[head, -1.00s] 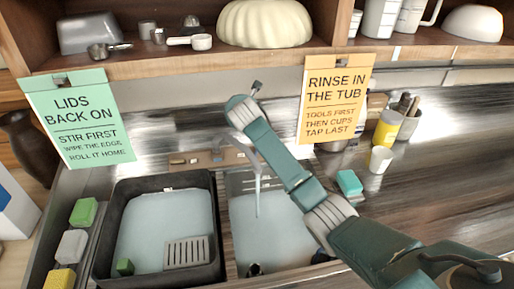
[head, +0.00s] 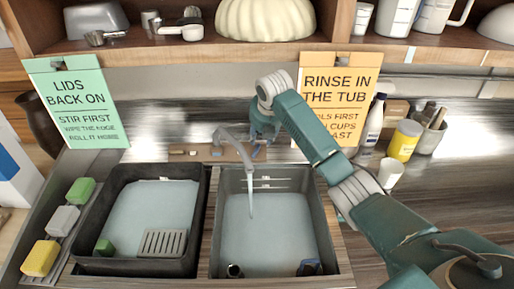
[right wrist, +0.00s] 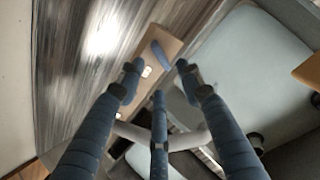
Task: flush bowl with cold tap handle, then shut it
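The grey tap (head: 232,141) stands behind the right-hand sink bowl (head: 322,235), and a pale stream of water (head: 251,195) falls from its spout into the bowl. A blue handle (head: 257,153) sits on the wooden ledge right of the tap; it also shows in the right wrist view (right wrist: 161,55). My right gripper (head: 264,132) is above that handle in the head view, its fingers partly hidden by its own wrist. In the right wrist view my right gripper (right wrist: 158,74) has its fingers spread, with nothing between them; the handle lies beyond the tips. My left gripper is not in view.
A black tub (head: 88,266) with a grey grate (head: 163,243) stands left of the bowl. Sponges (head: 62,220) lie at far left. Dark items (head: 309,267) sit at the bowl's front. A white cup (head: 391,172) and yellow jar (head: 404,141) stand right of my arm.

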